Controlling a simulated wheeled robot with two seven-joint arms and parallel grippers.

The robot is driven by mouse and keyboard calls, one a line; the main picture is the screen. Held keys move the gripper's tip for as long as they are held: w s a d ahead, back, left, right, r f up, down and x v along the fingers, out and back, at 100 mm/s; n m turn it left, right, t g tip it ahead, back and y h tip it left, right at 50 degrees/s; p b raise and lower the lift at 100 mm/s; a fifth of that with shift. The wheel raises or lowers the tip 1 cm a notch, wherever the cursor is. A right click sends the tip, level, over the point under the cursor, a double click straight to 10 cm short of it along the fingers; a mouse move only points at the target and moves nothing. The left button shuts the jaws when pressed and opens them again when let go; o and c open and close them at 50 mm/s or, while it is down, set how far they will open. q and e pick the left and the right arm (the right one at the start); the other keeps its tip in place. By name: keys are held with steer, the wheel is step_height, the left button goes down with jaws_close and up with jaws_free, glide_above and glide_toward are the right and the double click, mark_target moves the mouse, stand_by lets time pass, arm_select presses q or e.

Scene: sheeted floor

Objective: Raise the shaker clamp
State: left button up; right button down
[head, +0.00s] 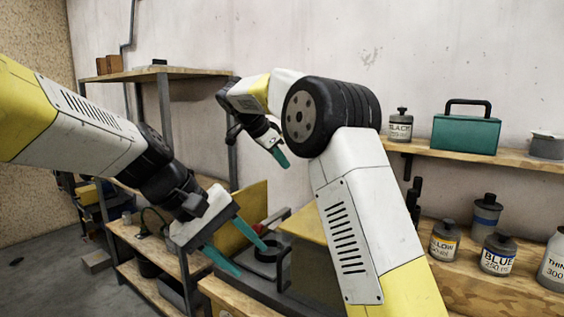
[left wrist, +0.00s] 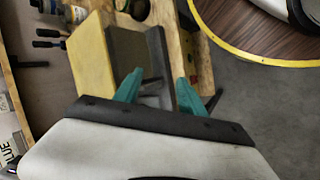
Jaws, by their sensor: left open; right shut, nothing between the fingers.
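The shaker (head: 302,226) is a yellow and dark grey machine on the wooden bench, partly hidden behind my right arm. Its clamp (head: 285,268) looks like a dark bar or bracket at its front; its exact shape and height are hard to tell. My left gripper (head: 254,258) is open, its teal fingers pointing at the clamp area. In the left wrist view, the shaker (left wrist: 88,52) lies beyond the fingers, and a dark bar shows near and between the open fingers (left wrist: 158,78); contact cannot be told. My right gripper (head: 279,157) is shut and empty, raised in front of the wall.
Paint bottles, including a blue-labelled one (head: 497,254), stand on the bench at right. A shelving unit (head: 165,110) stands at left. Open floor shows at lower left.

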arm_select(q)
steer(key=s+a+m+t+y, duration=0.3)
steer(key=a+m+y, duration=0.1)
steer(key=a, duration=0.4)
steer(key=shift+s+r+m+t+y, duration=0.15)
steer(key=shift+r+m+t+y, duration=0.2)
steer(key=shift+m, duration=0.35)
arm_select(e)
steer(key=shift+s+a+f, duration=0.1)
steer(key=shift+s+a, duration=0.1)
steer(key=shift+s, duration=0.1)
arm_select(q)
steer(key=shift+a, duration=0.1)
